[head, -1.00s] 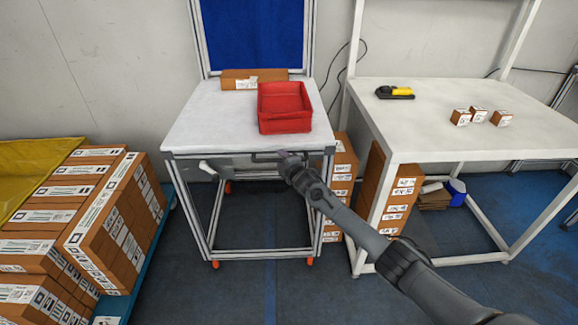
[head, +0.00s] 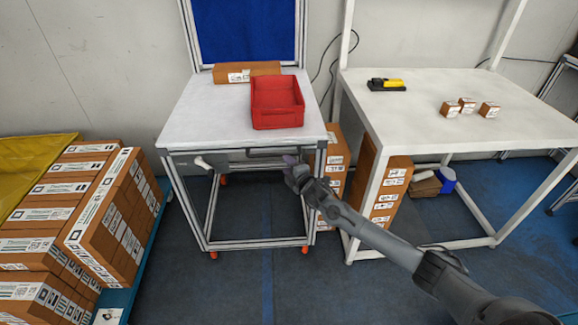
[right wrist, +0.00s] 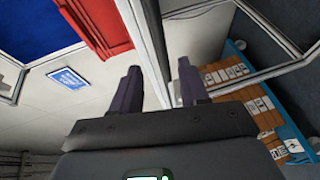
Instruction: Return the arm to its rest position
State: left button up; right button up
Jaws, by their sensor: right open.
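My right gripper (head: 291,163) is in front of the near edge of the white cart (head: 190,125), close to its front rail. In the right wrist view its two dark fingers (right wrist: 160,88) are apart with nothing between them. The cart's frame edge runs behind the fingers in that view. Whether the gripper touches the cart I cannot tell. My right arm reaches in from the lower right of the head view. My left gripper is not in view.
A red bin (head: 277,118) and a long carton (head: 232,73) stand on the cart. The white table (head: 440,125) at right holds a yellow-black scanner (head: 387,85) and three small boxes (head: 467,105). Stacked cartons (head: 85,215) stand at left. Floor (head: 265,285) in front is open.

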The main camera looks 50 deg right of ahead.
dwell(0.4)
jog(key=s+a+f+g+y, duration=0.1)
jog(key=s+a+f, duration=0.5)
jog(key=f, duration=0.3)
jog(key=s+a+f+g+y, duration=0.2)
jog(key=s+a+f, duration=0.45)
jog(key=f, duration=0.25)
jog(key=s+a+r+m+g+y, duration=0.25)
jog(key=s+a+m+g, duration=0.3)
jog(key=s+a, duration=1.3)
jog(key=s+a+r+m+g+p, duration=0.2)
jog(key=s+r+m+g, duration=0.1)
jog(key=s+r+m, duration=0.4)
notch_tip(320, 180, up, 38)
jog(key=n+p, duration=0.1)
jog(key=p, duration=3.5)
jog(key=shift+s+p, duration=0.15)
jog(key=shift+p, duration=0.15)
